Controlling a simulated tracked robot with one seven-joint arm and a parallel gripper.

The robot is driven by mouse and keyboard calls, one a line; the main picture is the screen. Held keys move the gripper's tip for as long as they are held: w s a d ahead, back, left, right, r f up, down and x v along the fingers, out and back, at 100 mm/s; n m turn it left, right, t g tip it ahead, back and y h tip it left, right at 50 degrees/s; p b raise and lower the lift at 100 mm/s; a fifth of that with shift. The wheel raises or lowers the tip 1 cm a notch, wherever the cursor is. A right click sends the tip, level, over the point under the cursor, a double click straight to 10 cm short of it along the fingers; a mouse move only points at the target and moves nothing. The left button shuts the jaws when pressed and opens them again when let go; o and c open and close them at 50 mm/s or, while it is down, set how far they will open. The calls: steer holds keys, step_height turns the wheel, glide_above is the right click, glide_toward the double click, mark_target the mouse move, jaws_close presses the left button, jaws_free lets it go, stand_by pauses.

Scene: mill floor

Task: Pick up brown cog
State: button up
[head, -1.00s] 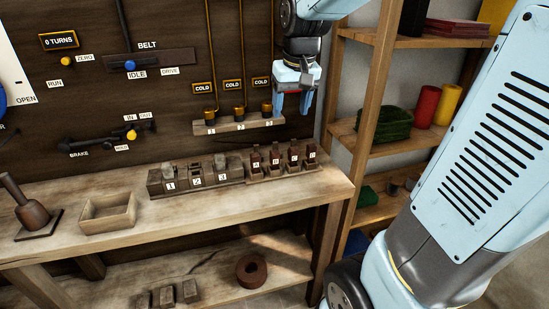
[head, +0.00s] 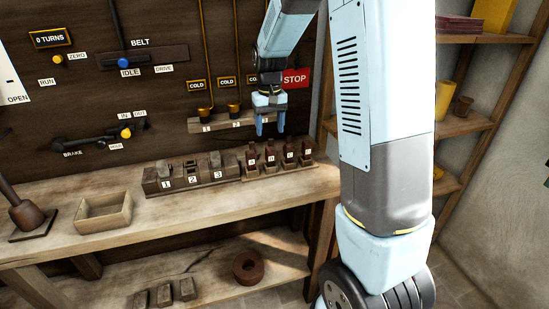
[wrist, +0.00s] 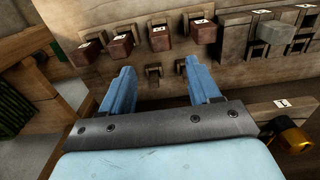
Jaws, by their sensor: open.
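A dark brown, thick ring with a centre hole (head: 248,268) lies on the bench's lower shelf. It may be the brown cog, but I cannot make out teeth. My gripper (head: 270,129) is open and empty, pointing down, well above the ring and above the labelled brown blocks at the right of the benchtop. In the wrist view the blue fingers of my gripper (wrist: 159,78) are spread apart with nothing between them. The ring does not show in the wrist view.
Several red-brown blocks with white labels (head: 270,157) stand in a rack beside grey numbered blocks (head: 190,173). A wooden tray (head: 104,212) sits on the bench at left. Small dark blocks (head: 164,295) lie left of the ring. My arm covers part of the right shelves.

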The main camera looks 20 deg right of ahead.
mark_target(270, 148)
step_height(270, 148, down, 6)
steer(key=shift+r, duration=0.25)
steer(key=f, duration=0.2)
steer(key=s+f, duration=0.1)
steer(key=f, duration=0.1)
steer(key=shift+a+f, duration=0.15)
steer(key=shift+f, duration=0.5)
steer(key=shift+c, duration=0.3)
steer(key=c, duration=1)
steer(key=shift+o, duration=0.2)
steer(key=shift+r, duration=0.15)
